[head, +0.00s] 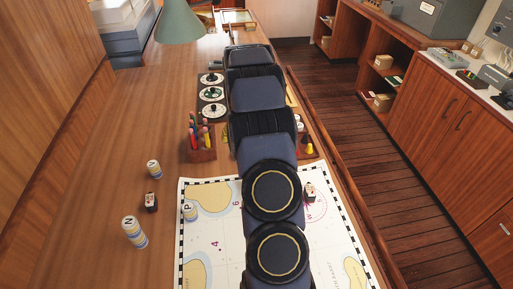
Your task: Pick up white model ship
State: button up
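A small model-like piece with a pale top and dark lower part (310,191) stands on the sea chart (335,215), just right of my arm. It may be a ship, but it is too small to be sure. Another small dark piece with a pale, reddish top (151,202) stands on the wooden table left of the chart. I cannot tell which, if either, is the white model ship. My arm stretches up the middle of the head view and covers part of the chart and table. My gripper does not show.
Striped cylinders (134,232) stand on the table (105,180), one marked N. A pen holder (201,149) and a dark panel with round dials (212,95) are left of my arm. A green lamp (179,22) hangs at upper left. Cabinets (430,120) line the right.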

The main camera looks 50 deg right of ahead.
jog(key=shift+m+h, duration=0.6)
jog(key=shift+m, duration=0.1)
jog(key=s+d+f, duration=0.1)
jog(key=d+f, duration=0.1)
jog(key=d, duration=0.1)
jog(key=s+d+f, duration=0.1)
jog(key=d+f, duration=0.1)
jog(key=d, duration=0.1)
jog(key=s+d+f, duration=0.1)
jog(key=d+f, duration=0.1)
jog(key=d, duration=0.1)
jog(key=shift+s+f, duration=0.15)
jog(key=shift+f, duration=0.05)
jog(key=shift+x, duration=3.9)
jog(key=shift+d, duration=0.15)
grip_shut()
